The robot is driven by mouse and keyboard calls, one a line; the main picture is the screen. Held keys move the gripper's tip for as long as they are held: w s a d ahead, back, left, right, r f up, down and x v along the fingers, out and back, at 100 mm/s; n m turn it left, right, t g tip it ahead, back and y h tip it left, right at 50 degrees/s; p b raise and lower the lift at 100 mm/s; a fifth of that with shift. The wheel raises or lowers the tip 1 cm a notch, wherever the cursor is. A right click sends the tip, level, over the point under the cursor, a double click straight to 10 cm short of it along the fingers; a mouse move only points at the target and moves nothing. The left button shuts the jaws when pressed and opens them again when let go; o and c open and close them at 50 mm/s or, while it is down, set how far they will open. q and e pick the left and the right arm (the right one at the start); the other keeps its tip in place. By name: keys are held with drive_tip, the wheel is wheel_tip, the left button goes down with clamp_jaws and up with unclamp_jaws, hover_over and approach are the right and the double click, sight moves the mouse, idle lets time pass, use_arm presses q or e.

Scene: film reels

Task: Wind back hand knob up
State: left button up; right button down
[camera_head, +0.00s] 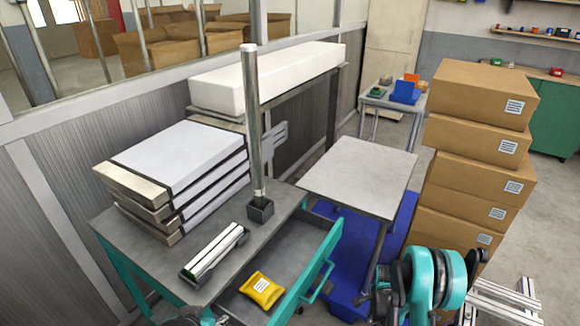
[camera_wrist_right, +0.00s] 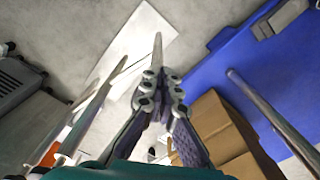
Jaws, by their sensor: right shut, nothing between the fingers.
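I cannot make out a hand knob or a film reel in either view. My right gripper (camera_wrist_right: 160,85) is in the middle of the right wrist view, its two jointed fingers close together. It is shut and empty, and nothing shows between the fingers. In the head view my right arm comes in at the bottom right, in front of the cardboard boxes, and its fingertips are hard to make out. My left gripper does not show clearly in any view.
A workbench (camera_head: 216,245) bears stacked panels (camera_head: 185,165), metal bars (camera_head: 214,250) and an upright post (camera_head: 254,120). Its open drawer (camera_head: 322,262) holds a yellow packet (camera_head: 263,290). A small grey table (camera_head: 358,175) and cardboard boxes (camera_head: 470,145) stand right.

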drive_tip(key=shift+s, duration=0.6)
drive_tip(key=shift+s+d, duration=0.2)
drive_tip(key=shift+s, duration=0.05)
drive_tip(key=shift+a, duration=0.1)
wheel_tip(320, 180, up, 6)
drive_tip(key=p, duration=0.2)
drive_tip(key=shift+s+a+p, duration=0.15)
drive_tip(key=shift+a+p, duration=0.2)
idle(0.5)
drive_tip(key=w+f+b, duration=0.2)
drive_tip(key=w+f, duration=0.1)
drive_tip(key=f, duration=0.3)
drive_tip(key=shift+d+b, duration=0.15)
drive_tip(key=shift+b, duration=0.2)
